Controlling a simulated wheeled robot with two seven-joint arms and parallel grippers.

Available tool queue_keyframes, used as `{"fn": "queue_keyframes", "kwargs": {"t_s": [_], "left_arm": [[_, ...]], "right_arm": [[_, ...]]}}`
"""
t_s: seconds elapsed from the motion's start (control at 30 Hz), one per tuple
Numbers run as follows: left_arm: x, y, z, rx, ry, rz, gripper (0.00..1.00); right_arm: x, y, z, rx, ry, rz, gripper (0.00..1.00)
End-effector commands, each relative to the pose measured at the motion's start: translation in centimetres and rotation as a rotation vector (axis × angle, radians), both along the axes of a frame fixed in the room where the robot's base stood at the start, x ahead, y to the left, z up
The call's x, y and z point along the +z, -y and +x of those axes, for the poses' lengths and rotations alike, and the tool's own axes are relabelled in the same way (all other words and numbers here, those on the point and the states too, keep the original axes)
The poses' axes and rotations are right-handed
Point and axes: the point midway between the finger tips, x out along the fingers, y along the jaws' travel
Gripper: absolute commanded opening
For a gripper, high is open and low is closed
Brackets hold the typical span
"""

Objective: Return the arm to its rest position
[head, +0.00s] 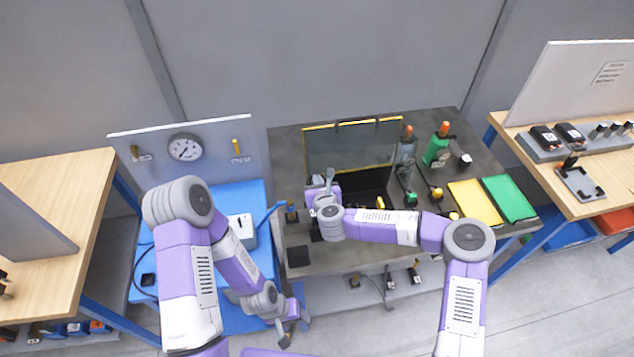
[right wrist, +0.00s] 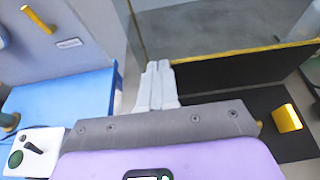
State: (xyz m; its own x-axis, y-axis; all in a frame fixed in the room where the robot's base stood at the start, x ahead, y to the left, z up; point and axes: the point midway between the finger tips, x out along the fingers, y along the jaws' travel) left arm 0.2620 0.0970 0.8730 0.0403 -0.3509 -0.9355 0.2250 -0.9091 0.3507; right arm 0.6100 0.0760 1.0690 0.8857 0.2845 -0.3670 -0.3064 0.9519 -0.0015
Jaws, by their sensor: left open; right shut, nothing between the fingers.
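My right arm reaches from the right across the dark workbench (head: 300,262) in the head view. Its gripper (head: 329,178) is at the left end of the yellow-edged clear screen (head: 350,148). In the right wrist view the right gripper's fingers (right wrist: 158,84) are together with nothing between them. My left arm bends down over the blue table (head: 258,195). Its gripper (head: 295,331) is low near the bottom of the head view, open and empty, in front of the blue table and the bench.
A pressure gauge (head: 185,148) hangs on a grey panel behind the blue table. A yellow tray (head: 475,203) and a green tray (head: 510,198) lie at the bench's right. A yellow block (right wrist: 287,118) is right of the right gripper. Wooden tables flank both sides; floor shows at lower right.

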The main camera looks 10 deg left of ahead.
Motion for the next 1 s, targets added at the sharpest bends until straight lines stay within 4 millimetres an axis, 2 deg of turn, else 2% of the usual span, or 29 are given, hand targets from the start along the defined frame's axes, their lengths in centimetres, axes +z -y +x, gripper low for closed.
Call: {"fn": "queue_keyframes", "kwargs": {"t_s": [0.4,0.73,0.87,1.0], "left_arm": [[-0.6,0.0,0.0,0.000,0.000,0.000,0.49],[-0.7,0.0,0.0,0.000,0.000,0.000,0.49],[-0.7,0.0,0.0,0.000,0.000,0.000,0.49],[-0.7,0.0,0.0,0.000,0.000,0.000,0.49]], "right_arm": [[1.7,1.6,-5.3,0.005,-0.009,-0.001,0.00],[1.7,1.9,-6.6,0.022,-0.009,-0.025,0.00],[-0.7,1.5,-8.2,0.160,0.013,-0.196,0.00],[-5.9,1.8,-12.1,0.471,0.066,-0.551,0.00]]}}
